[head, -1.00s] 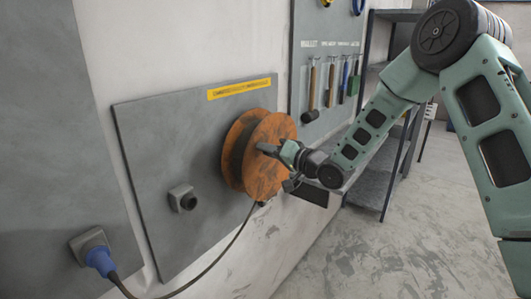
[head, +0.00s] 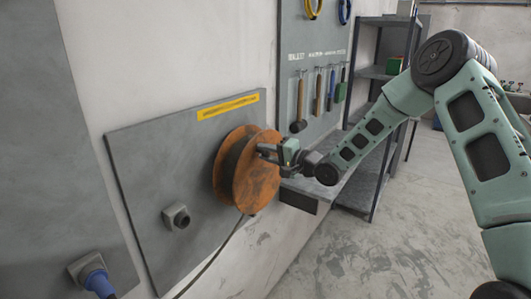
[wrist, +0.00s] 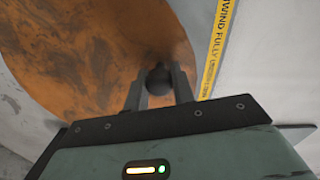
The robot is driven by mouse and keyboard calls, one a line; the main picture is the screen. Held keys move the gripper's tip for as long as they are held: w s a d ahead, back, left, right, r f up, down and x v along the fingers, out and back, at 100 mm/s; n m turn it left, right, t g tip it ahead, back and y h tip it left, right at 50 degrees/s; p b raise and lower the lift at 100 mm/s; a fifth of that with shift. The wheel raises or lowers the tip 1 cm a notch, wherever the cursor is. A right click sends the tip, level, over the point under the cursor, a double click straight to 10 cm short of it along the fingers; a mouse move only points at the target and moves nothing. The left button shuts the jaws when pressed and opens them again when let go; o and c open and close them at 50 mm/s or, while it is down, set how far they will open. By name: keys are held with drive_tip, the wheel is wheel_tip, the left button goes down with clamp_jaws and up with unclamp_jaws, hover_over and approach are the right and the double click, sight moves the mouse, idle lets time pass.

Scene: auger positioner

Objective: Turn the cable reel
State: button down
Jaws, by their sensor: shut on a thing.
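The orange-brown cable reel (head: 256,188) is mounted on a grey wall panel (head: 140,150). My gripper (head: 266,153) is at the upper right part of the reel's front face. In the wrist view the worn orange reel face (wrist: 75,60) fills the left and middle. A dark round knob (wrist: 158,80) stands on the face near its rim, between the two fingers of my gripper (wrist: 159,88), which is shut on it. A dark cable (head: 222,248) hangs from the bottom of the reel.
A grey socket (head: 176,216) sits on the panel, and a blue plug (head: 99,284) is at lower left. A yellow label strip (head: 228,105) is above the reel. Hammers and other tools hang on a board (head: 300,60) behind. A shelf rack (head: 375,130) stands beyond; the floor at right is clear.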

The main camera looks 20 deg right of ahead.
idle(0.3)
drive_tip(key=c, duration=1.2)
unclamp_jaws()
drive_tip(key=shift+o, duration=0.2)
drive_tip(key=shift+d, duration=0.1)
drive_tip(key=f+b+v, duration=0.1)
drive_tip(key=b+v, duration=0.4)
drive_tip(key=v, duration=1.2)
drive_tip(key=shift+s+r, duration=0.2)
drive_tip(key=shift+r, duration=0.25)
